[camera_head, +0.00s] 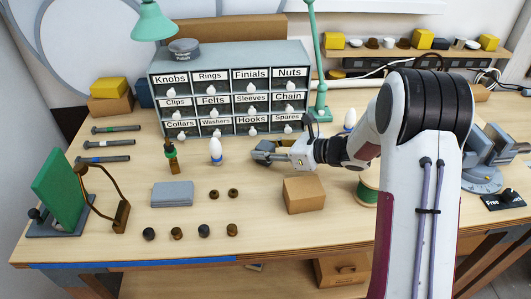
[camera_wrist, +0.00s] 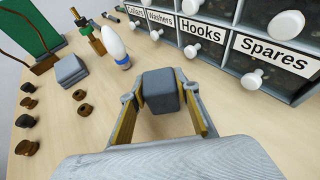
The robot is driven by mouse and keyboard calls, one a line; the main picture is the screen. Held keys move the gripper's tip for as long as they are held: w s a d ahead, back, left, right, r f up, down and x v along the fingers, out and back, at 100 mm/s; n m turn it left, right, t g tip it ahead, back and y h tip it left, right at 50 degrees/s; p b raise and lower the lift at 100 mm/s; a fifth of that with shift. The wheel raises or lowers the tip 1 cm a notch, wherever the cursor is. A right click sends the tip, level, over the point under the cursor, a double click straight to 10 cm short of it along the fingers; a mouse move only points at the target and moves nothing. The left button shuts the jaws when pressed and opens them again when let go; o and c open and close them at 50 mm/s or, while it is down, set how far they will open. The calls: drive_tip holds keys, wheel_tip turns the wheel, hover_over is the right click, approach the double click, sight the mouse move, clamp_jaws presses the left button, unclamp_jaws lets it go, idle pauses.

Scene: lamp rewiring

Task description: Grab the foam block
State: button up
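A dark grey block, which I take to be the foam block (camera_wrist: 163,92), lies in front of the drawer cabinet. In the head view the foam block (camera_head: 262,148) is small and partly hidden by my gripper. My gripper (camera_head: 272,152) reaches in from the right, low over the table. In the wrist view my gripper (camera_wrist: 164,98) has its two fingers spread, one on each side of the block. Narrow gaps show beside the block's near end. Contact at the fingertips is hard to make out.
The labelled drawer cabinet (camera_head: 232,90) stands close behind, its knobs sticking out. A white bulb (camera_head: 215,151) stands left of my gripper. A flat grey stack (camera_head: 172,193) and a cardboard box (camera_head: 303,194) lie nearer the front.

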sight(266, 145)
drive_tip(key=shift+r, duration=0.1)
idle(0.3)
drive_tip(key=shift+r, duration=4.9)
